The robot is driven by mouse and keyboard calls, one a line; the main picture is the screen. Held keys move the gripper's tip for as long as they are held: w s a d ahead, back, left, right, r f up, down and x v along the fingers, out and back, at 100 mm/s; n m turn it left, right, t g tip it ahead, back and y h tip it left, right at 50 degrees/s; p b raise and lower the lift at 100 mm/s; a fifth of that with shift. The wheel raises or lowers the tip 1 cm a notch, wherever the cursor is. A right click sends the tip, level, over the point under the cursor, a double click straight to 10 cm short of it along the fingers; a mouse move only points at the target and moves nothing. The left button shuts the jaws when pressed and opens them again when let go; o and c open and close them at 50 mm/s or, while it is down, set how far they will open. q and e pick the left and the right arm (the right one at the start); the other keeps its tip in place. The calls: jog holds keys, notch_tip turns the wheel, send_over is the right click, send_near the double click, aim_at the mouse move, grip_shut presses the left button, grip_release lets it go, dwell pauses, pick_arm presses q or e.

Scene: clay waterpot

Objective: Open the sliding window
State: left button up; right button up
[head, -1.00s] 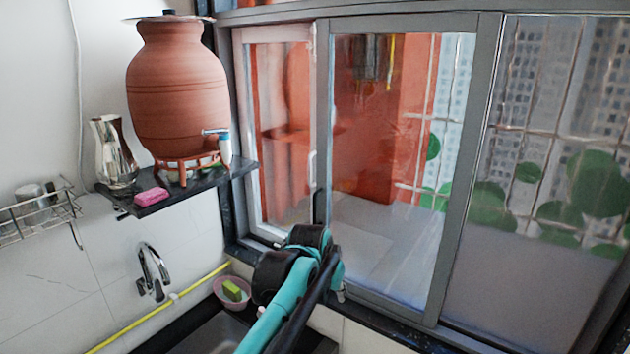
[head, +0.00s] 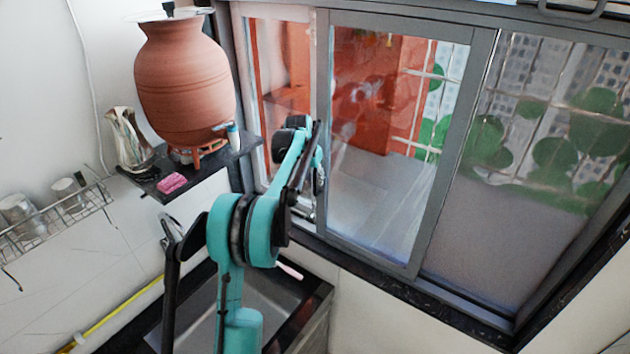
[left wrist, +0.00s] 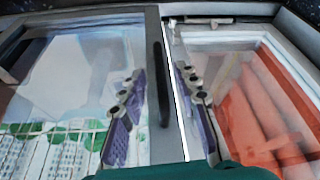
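The sliding window's grey-framed middle panel (head: 457,150) stands upright in the head view, with a narrower white-framed pane (head: 262,120) to its left. In the left wrist view the panel's grey edge frame (left wrist: 160,140) carries a long dark handle (left wrist: 162,85). My left gripper (head: 306,205) is at the panel's left edge in the head view, partly hidden by my arm. In the left wrist view my left gripper (left wrist: 160,108) has its two purple-padded fingers apart, one on each side of the handle. A gap shows on both sides; contact is not visible. My right gripper is not in view.
A clay waterpot (head: 185,80) stands on a dark shelf (head: 205,176) left of the window, close to my arm. A pink soap (head: 172,183), a metal jug (head: 128,140) and a wire rack (head: 60,215) are further left. A sink (head: 255,310) lies below my arm.

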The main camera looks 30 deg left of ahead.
aim_at(315, 181)
pick_arm(q)
jog(key=shift+x, duration=2)
grip_shut()
jog(key=shift+d, duration=0.1)
